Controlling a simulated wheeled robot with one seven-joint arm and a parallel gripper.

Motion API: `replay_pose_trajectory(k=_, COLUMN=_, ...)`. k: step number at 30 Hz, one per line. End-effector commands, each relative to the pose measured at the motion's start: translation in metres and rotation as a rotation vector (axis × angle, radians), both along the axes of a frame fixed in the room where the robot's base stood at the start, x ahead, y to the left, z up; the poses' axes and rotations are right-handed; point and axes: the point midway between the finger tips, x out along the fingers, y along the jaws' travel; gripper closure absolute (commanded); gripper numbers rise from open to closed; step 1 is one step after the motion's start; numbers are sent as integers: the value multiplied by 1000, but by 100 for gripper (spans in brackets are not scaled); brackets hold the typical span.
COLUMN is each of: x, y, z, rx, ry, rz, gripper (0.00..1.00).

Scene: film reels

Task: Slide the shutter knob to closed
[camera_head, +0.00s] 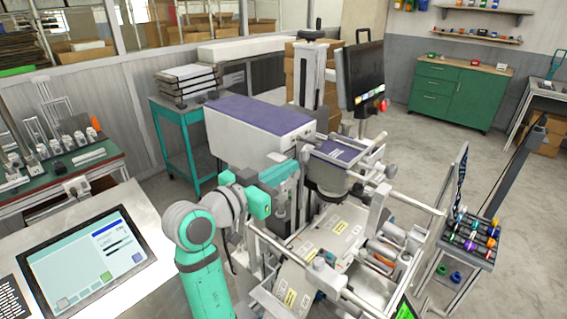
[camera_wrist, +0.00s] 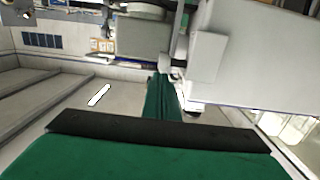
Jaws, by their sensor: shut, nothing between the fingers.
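The machine (camera_head: 255,145), a white housing with a purple top, stands in the middle of the head view. My teal arm reaches up to its front side. My green gripper (camera_head: 282,172) is beside the housing, under its lower edge. In the wrist view, my gripper (camera_wrist: 160,88) is shut and empty, with its green fingers pointing away toward a small grey fitting (camera_wrist: 172,72). I cannot tell whether this fitting is the shutter knob, or whether the fingers touch it. The shutter knob is not clearly identifiable in either view.
A white block (camera_wrist: 235,65) is close on the right in the wrist view. Rails and a flat plate (camera_head: 335,235) with yellow labels lie right of my arm. A touchscreen (camera_head: 85,262) is on the left bench. A monitor (camera_head: 362,75) stands behind the machine.

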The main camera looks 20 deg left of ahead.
Motion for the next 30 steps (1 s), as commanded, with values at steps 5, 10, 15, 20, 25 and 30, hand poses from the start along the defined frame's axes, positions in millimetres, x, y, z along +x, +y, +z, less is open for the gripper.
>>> replay_pose_trajectory(k=5, x=0, y=1, z=-1, rx=0, ry=0, rz=3, gripper=100)
replay_pose_trajectory(k=10, x=0, y=2, z=-1, rx=0, ry=0, rz=3, gripper=100)
replay_pose_trajectory(k=15, x=0, y=1, z=-12, rx=-1, ry=3, rz=2, gripper=100)
replay_pose_trajectory(k=20, x=0, y=1, z=-34, rx=-3, ry=3, rz=0, gripper=100)
replay_pose_trajectory(k=25, x=0, y=0, z=-42, rx=0, ry=2, rz=0, gripper=100)
replay_pose_trajectory(k=30, x=0, y=0, z=-44, rx=0, ry=6, rz=-1, gripper=100)
